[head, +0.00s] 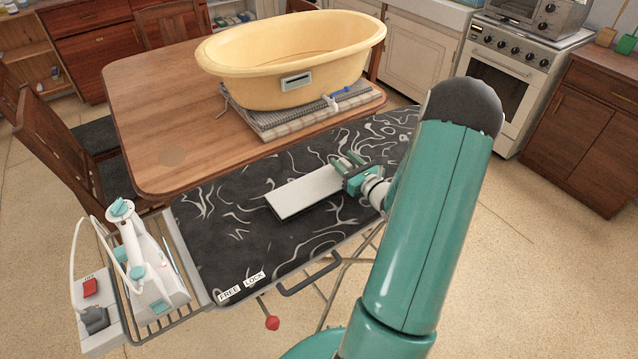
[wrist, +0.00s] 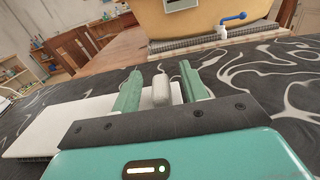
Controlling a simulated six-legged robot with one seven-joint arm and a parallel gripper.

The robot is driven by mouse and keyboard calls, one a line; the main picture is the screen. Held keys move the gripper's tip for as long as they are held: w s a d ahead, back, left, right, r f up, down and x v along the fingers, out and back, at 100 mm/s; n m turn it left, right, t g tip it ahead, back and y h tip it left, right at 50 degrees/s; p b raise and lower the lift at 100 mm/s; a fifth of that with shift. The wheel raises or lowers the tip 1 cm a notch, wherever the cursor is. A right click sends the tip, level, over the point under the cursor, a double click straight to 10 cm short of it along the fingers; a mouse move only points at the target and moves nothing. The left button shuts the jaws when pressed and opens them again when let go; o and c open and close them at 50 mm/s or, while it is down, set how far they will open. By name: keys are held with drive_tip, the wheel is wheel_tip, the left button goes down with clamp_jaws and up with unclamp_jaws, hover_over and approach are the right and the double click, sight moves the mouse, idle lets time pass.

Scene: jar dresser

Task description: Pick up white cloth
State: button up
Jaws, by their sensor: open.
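In the wrist view the cloth (wrist: 45,130) shows at the left and runs under my gripper. My gripper (head: 347,162) is at the right end of the cloth, low over the board. In the wrist view its two green fingers (wrist: 160,80) are apart. A pale rounded piece stands between them; I cannot tell whether it is part of the cloth. Contact between fingers and cloth is hidden.
A wooden table (head: 150,110) behind the board holds a yellow tub (head: 290,60) on folded checked fabric (head: 310,120). A white iron (head: 155,275) stands on the rack at the board's left end. A chair (head: 60,130) is at the left. The board's left part is clear.

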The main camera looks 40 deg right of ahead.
clamp_jaws()
drive_tip(key=shift+r, duration=0.1)
